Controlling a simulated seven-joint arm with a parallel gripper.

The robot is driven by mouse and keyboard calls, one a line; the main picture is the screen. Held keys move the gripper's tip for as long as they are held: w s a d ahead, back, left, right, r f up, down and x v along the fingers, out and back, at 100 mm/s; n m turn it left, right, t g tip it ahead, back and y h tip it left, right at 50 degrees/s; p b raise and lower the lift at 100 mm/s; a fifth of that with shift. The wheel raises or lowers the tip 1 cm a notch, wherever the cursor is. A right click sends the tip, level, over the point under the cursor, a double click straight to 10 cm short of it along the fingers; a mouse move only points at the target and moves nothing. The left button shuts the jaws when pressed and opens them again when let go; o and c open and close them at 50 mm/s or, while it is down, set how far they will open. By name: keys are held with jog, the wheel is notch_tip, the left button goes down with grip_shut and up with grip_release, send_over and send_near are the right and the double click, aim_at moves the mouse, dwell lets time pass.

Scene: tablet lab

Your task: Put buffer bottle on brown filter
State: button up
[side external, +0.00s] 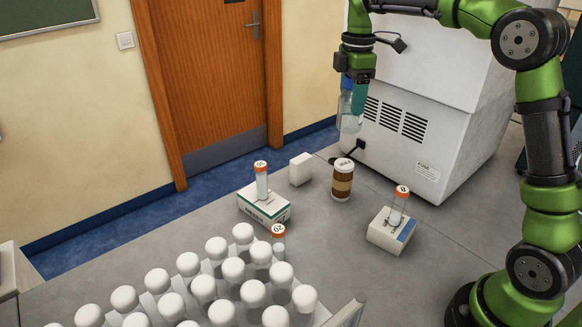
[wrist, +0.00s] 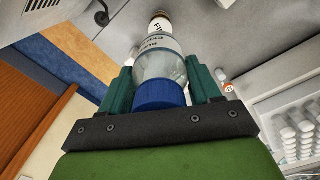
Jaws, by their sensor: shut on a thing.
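The buffer bottle (side external: 348,118) is clear with a blue cap, and my gripper (side external: 356,97) is shut on it, holding it in the air with the cap up. In the wrist view the bottle (wrist: 160,68) sits between the two green fingers (wrist: 163,80), its blue cap nearest the camera and lettering on its label. The brown filter (side external: 342,186) is a brown cylinder with a pale band and a white labelled top, upright on the bench. The bottle hangs above it, apart from it. In the wrist view the filter's white top (wrist: 160,23) shows past the bottle's far end.
A white box with a tube (side external: 263,205) stands left of the filter, another box with a tube (side external: 391,232) to its right. A small white block (side external: 301,169) is close by on the left. A large white machine (side external: 433,110) stands behind. Several white-capped bottles (side external: 189,263) fill the front.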

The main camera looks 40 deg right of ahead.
notch_tip(320, 180, down, 10)
jog(key=shift+r, duration=0.15)
dwell(0.3)
jog(key=o, duration=1.3)
jog(key=shift+f, duration=0.2)
jog(key=shift+r, duration=0.1)
notch_tip(320, 180, up, 12)
jog(key=shift+f, duration=0.1)
jog(key=s+a+f+m+t+y, duration=0.1)
jog(key=s+a+f+m+t, duration=0.1)
jog(key=s+a+m, duration=0.3)
jog(key=s+a+f+m+t+y, duration=0.1)
jog(key=s+a+m+t, duration=0.4)
jog(key=s+m, duration=0.6)
jog(key=s+f, duration=0.1)
jog(key=s, duration=0.4)
jog(key=shift+s+a, duration=0.15)
jog(key=shift+s, duration=0.25)
